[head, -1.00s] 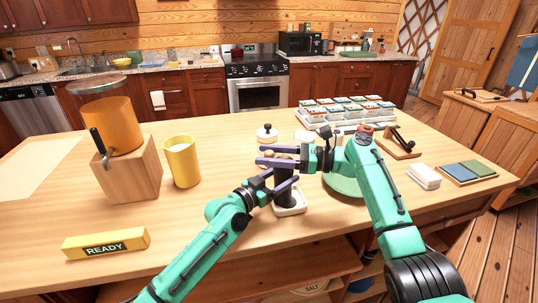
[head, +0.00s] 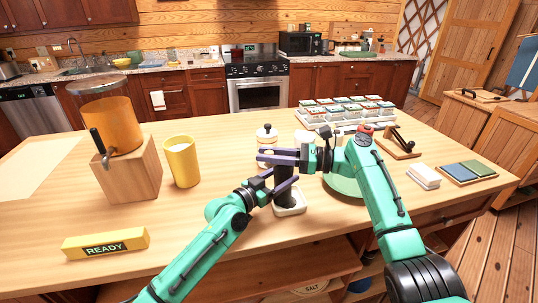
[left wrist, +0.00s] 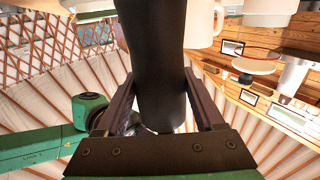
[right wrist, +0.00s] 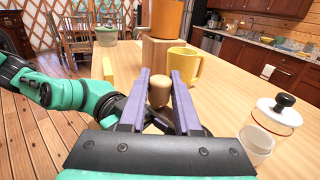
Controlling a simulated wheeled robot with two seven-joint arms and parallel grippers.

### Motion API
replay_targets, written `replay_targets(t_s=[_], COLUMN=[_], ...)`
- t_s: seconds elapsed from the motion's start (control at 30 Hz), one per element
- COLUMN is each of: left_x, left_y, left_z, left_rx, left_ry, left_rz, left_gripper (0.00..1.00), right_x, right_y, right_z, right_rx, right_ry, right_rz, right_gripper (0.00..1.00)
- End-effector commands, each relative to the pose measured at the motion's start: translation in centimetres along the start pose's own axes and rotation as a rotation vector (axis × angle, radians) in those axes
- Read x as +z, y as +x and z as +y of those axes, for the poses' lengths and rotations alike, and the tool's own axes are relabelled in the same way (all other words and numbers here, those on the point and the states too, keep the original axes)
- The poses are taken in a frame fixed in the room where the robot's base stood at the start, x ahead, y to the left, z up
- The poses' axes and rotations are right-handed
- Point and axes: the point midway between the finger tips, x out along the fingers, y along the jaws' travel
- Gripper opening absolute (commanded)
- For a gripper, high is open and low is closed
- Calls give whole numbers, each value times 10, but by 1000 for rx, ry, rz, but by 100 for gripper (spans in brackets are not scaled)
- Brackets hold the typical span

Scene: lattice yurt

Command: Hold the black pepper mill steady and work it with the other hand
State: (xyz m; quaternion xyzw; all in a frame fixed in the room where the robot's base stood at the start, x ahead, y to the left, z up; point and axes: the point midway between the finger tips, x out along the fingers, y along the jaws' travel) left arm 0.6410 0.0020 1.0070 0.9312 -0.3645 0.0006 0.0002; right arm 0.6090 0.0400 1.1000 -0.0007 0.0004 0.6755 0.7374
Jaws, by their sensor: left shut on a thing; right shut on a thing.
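The black pepper mill (head: 284,175) stands upright over a small white square dish (head: 291,209) near the middle of the table. My left gripper (head: 280,188) is shut on the mill's dark body, low down; the body also fills the middle of the left wrist view (left wrist: 155,60). My right gripper (head: 272,157) is shut at the mill's top, above the left one. In the right wrist view the mill's rounded tan top (right wrist: 158,92) shows between its fingers. In the head view the right gripper's fingers hide the top.
A lidded jar (head: 267,134) stands just behind the grippers. A green plate (head: 343,186) lies partly under my right arm. A yellow mug (head: 182,162), a drink dispenser (head: 130,180) and a READY block (head: 105,244) stand to the left. The front middle of the table is clear.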

Motion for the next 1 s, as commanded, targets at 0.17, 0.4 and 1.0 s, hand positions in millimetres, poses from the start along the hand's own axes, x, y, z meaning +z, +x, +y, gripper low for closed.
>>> replay_targets(t_s=[0.17,0.4,1.0], left_x=[3,3,3], left_y=[0,0,0], left_z=[1,1,2], left_rx=[2,3,3], left_ry=[1,2,0], left_rz=[-7,-7,-6], left_gripper=[0,0,0], right_x=[-3,-5,-4], right_y=[1,4,17], right_z=[0,-3,-25], right_rx=[-19,-107,-588], right_ry=[1,2,8], right_rz=[6,8,0], right_gripper=[0,0,0])
